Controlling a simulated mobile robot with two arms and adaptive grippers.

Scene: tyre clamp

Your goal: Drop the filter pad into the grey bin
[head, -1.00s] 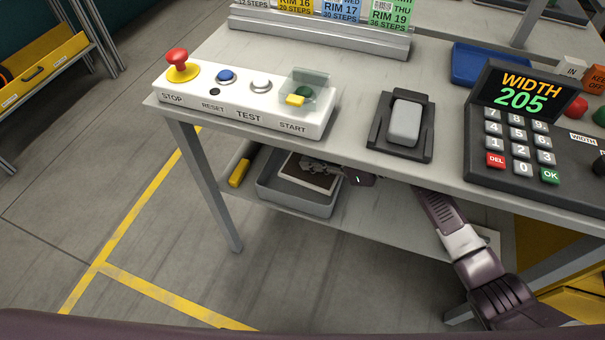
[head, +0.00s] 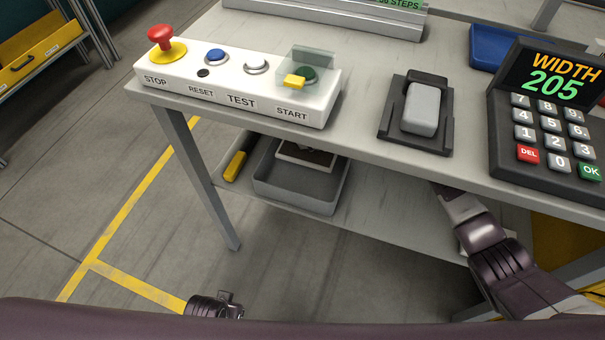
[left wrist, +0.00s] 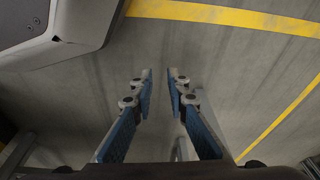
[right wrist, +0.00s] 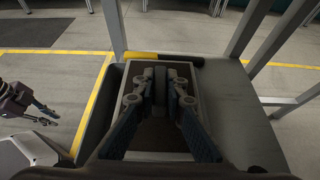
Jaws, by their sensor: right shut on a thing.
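The grey bin (head: 297,197) sits on the lower shelf under the table. The filter pad (head: 308,157), brown with a pale frame, shows over the bin's back part, its far side hidden by the tabletop. In the right wrist view my right gripper (right wrist: 160,75) is shut on the pad (right wrist: 158,133), which lies within the outline of the bin (right wrist: 103,112). I cannot tell whether the pad touches the bin floor. In the head view the tabletop hides the right gripper. My left gripper (head: 229,299) is empty and open over the floor; its fingers show apart in the left wrist view (left wrist: 160,78).
A yellow-handled item (head: 235,166) lies on the shelf left of the bin. The table leg (head: 205,180) stands at the left. A button box (head: 238,85), a rocker pedal (head: 418,110) and a keypad (head: 550,125) are on the tabletop above. The shelf right of the bin has free room.

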